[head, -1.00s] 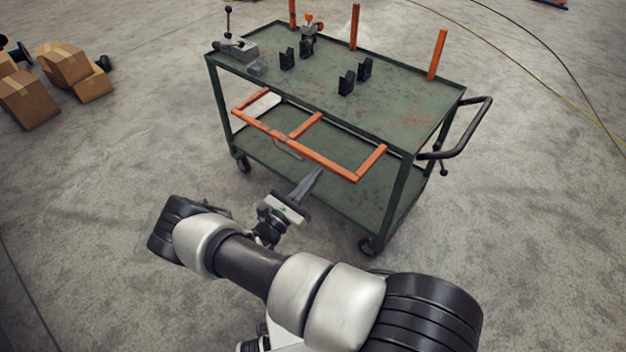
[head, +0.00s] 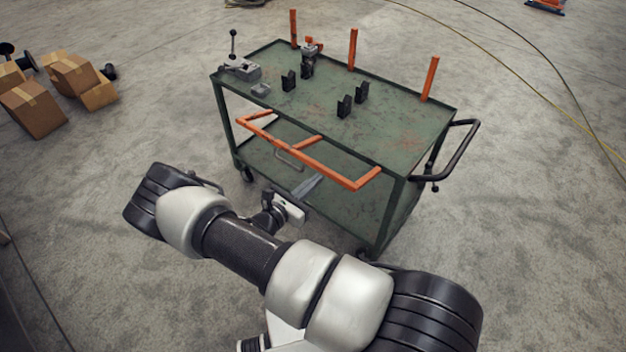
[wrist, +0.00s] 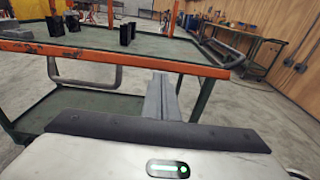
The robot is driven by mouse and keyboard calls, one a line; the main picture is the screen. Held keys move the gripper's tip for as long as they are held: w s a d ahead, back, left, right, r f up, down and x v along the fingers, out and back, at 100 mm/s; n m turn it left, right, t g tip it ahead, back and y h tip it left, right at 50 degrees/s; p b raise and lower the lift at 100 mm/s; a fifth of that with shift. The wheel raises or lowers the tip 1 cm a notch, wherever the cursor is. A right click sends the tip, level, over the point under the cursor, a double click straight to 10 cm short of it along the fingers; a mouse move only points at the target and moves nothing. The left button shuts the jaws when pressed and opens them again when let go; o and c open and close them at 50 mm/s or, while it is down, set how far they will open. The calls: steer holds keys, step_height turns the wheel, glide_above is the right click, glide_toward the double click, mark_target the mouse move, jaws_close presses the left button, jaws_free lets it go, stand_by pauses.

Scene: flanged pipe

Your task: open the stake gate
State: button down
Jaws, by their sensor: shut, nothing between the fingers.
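The stake gate is an orange bar frame (head: 310,156) on the near long side of the green cart (head: 385,132). Its long rail stands out from the tabletop edge, with short bars running back toward the cart. A grey loop handle (head: 289,160) hangs below the rail; it also shows in the wrist view (wrist: 82,84). My gripper (head: 312,181) is shut and empty, right of the handle and below the rail, pointing toward the cart. In the wrist view its fingertips (wrist: 161,80) reach the rail's lower edge; I cannot tell if they touch.
On the tabletop stand black brackets (head: 344,107), a grey clamp with a lever (head: 241,68) and orange stakes (head: 430,78) along the far edge. A push handle (head: 462,150) juts out at right. Cardboard boxes (head: 34,108) lie at far left.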

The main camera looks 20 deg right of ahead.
steer(key=shift+w+d+r+p, duration=0.1)
steer(key=shift+d+r+p, duration=0.15)
steer(key=shift+r, duration=0.45)
steer(key=shift+w+d+r+p, duration=0.1)
steer(key=shift+r+p, duration=0.2)
steer(key=shift+r, duration=0.35)
steer(key=s+a+f+b, duration=0.2)
steer(key=s+a, duration=0.4)
steer(key=a, duration=0.3)
steer(key=shift+s+a+b, duration=0.3)
steer(key=shift+s+b, duration=0.1)
steer(key=shift+b, duration=0.25)
